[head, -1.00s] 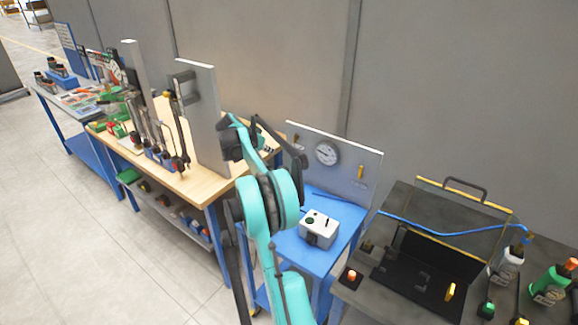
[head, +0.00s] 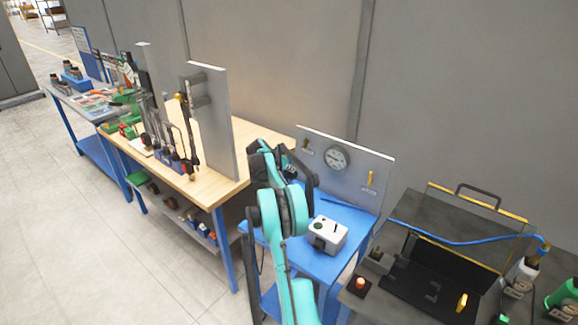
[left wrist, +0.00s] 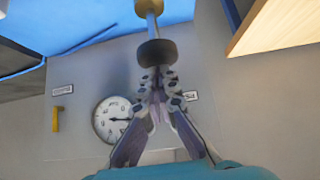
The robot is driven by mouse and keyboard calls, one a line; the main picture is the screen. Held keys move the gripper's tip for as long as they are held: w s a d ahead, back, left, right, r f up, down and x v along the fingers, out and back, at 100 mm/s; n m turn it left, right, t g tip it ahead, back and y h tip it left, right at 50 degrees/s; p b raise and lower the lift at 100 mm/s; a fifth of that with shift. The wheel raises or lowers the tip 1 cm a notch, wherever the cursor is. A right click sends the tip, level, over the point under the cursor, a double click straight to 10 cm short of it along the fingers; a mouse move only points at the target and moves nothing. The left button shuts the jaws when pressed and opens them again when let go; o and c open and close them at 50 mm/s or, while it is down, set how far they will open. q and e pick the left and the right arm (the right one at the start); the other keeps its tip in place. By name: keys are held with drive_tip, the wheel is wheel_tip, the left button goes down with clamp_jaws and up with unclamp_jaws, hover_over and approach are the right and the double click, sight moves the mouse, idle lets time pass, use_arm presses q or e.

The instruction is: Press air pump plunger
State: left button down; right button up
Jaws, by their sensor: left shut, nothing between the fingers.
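The rod runs toward the blue table top. My left gripper (left wrist: 158,78) is shut and empty, its fingertips at or just beside the knob; I cannot tell whether they touch. In the head view my left gripper (head: 264,160) is over the back left part of the small blue table (head: 300,257). There the arm and gripper hide the plunger. My right gripper is not in view.
A grey panel with a round gauge (head: 337,158) and a yellow handle (head: 371,179) stands behind the blue table. A white box (head: 327,235) sits on it. A wooden bench (head: 215,187) with an upright panel is at left; a dark bench with an open case (head: 450,235) is at right.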

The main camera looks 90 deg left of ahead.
use_arm(q)
drive_tip(key=shift+f, duration=0.1)
wheel_tip(320, 180, down, 6)
drive_tip(key=b, duration=0.3)
drive_tip(key=shift+d+r, duration=0.15)
drive_tip(key=shift+r, duration=0.1)
